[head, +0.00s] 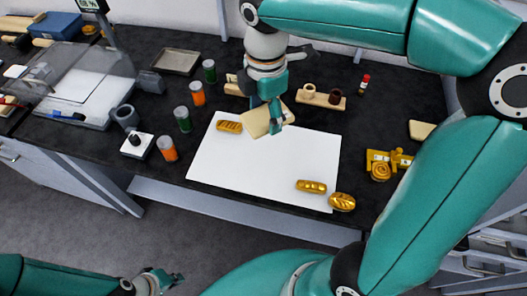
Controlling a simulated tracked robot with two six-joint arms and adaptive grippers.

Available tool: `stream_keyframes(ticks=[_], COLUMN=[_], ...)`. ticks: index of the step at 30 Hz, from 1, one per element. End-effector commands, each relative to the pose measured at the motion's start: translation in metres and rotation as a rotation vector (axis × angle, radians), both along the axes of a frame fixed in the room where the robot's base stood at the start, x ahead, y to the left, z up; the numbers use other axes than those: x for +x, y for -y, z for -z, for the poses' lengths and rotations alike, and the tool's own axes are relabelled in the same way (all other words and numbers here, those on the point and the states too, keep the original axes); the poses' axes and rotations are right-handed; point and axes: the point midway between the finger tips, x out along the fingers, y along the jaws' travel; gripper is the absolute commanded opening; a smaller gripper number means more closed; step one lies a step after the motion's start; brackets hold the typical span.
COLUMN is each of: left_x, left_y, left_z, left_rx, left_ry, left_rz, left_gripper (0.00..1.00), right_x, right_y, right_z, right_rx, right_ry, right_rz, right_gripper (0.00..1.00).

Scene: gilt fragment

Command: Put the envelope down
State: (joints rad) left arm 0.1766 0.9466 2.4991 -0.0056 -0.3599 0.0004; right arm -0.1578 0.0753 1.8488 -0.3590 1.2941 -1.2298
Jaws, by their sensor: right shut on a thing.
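A tan envelope (256,122) is in my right gripper (276,118), over the upper middle of the white sheet (240,172). The gripper is shut on it and partly hides its right side. The envelope looks tilted; I cannot tell whether it touches the sheet. A gilt piece (229,127) lies just left of the envelope on the sheet. Two more gilt pieces lie at the sheet's lower right, one on the sheet (311,187) and one at its corner (342,202). My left gripper (172,279) is low at the bottom left, away from the table; its jaw opening is unclear.
Orange and green jars (183,119) stand left of the sheet. A grey tray (176,61) lies at the back. Wooden stands (320,98) are behind the sheet. A gilt ornament (390,162) and a tan block (421,130) lie right. The sheet's middle is clear.

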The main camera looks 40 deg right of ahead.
Motion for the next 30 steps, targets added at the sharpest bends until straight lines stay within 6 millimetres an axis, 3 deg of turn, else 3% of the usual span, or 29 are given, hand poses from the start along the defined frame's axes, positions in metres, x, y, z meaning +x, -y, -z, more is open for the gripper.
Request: stream_keyframes(ticks=[6, 12, 30], left_x=[0.000, 0.000, 0.000], left_y=[0.000, 0.000, 0.000], left_z=[0.004, 0.006, 0.009], left_rx=[0.000, 0.000, 0.000], left_ry=[0.000, 0.000, 0.001], left_rz=[0.000, 0.000, 0.000], left_gripper=[0.00, 0.00, 0.00], right_x=[-0.001, -0.001, -0.001], right_y=[0.001, 0.001, 0.001], right_z=[0.062, 0.103, 0.158], right_rx=[-0.002, 0.000, -0.001], right_ry=[-0.007, -0.005, -0.001], right_rz=[0.002, 0.004, 0.006], right_gripper=[0.44, 0.44, 0.44])
